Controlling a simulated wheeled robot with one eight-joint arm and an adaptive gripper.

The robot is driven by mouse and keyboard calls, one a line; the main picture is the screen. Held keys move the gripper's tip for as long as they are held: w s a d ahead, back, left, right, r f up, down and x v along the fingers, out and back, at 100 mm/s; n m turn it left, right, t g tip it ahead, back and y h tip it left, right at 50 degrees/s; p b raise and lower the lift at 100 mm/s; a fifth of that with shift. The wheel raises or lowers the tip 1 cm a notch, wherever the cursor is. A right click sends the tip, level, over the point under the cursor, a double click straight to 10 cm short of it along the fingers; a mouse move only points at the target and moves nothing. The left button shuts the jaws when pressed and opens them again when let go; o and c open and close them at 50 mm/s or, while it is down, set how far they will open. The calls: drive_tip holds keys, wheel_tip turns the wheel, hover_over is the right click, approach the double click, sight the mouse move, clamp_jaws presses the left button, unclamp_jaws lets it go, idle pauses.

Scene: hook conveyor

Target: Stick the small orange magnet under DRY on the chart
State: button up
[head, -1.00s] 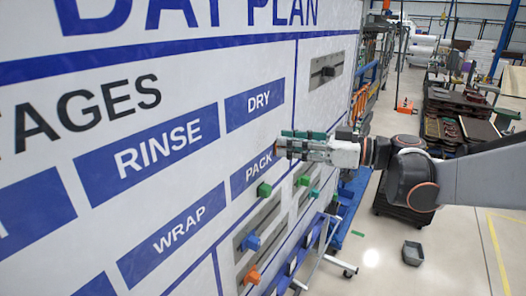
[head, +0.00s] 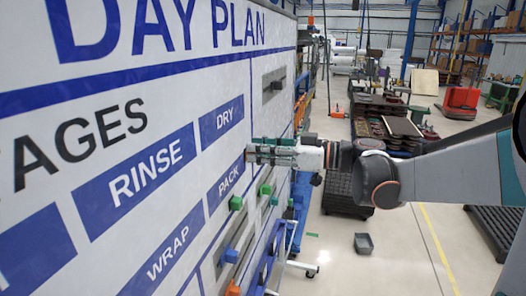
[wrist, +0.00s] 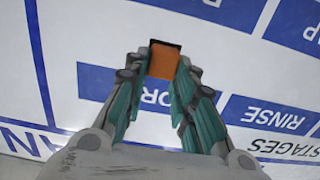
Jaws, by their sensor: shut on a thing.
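The chart (head: 140,70) is a white board on the left of the head view, with blue labels and rows. Its DRY label (head: 222,118) is at the upper right, with PACK below. My gripper (head: 255,153) is right of and below DRY, its tips close to the board; I cannot tell if they touch. In the wrist view, the small orange magnet (wrist: 164,60) with a dark edge sits between the green fingers, which are shut on it. Behind it is a blue label (wrist: 152,97) with partly hidden letters.
Green (head: 236,202), blue (head: 229,256) and orange (head: 233,290) blocks sit on dark strips low on the chart's right part. A dark strip (head: 273,84) is above. A grey bin (head: 364,243) stands on the open floor at right.

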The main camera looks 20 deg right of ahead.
drive_tip(key=shift+x, duration=2.15)
drive_tip(key=shift+w+a+r+b, duration=0.15)
drive_tip(key=shift+w+a+b, duration=0.05)
drive_tip(key=shift+w+b, duration=0.1)
drive_tip(key=o, duration=1)
drive_tip(key=shift+s, duration=0.1)
